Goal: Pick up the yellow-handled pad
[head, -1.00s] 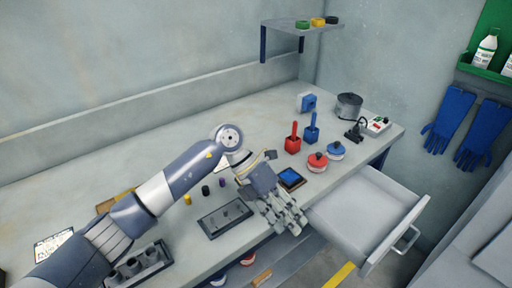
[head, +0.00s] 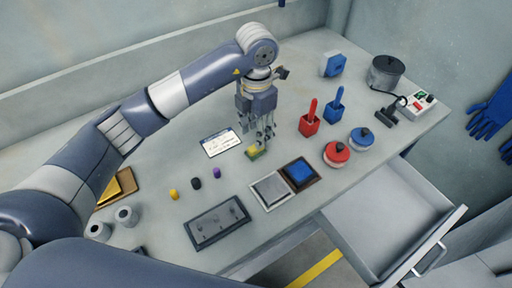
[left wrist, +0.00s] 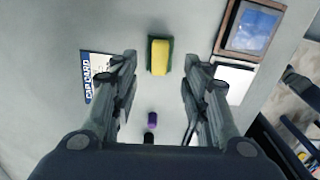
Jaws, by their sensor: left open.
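The yellow-handled pad (left wrist: 160,57) lies on the bench in the left wrist view, a yellow block on a dark green base. It sits centred just beyond and between the fingertips. In the head view the pad (head: 257,152) shows right under my left gripper (head: 257,138), partly hidden by the fingers. My left gripper (left wrist: 157,68) is open, pointing down with empty fingers on either side of the pad's line. Whether the fingers touch the bench cannot be told. My right gripper is not in view.
A labelled card (head: 221,142) lies left of the pad. A grey square tray (head: 270,190) and a blue pad tray (head: 299,172) are in front. Red (head: 310,122) and blue (head: 335,108) holders stand to the right. An open drawer (head: 385,220) juts out at front right.

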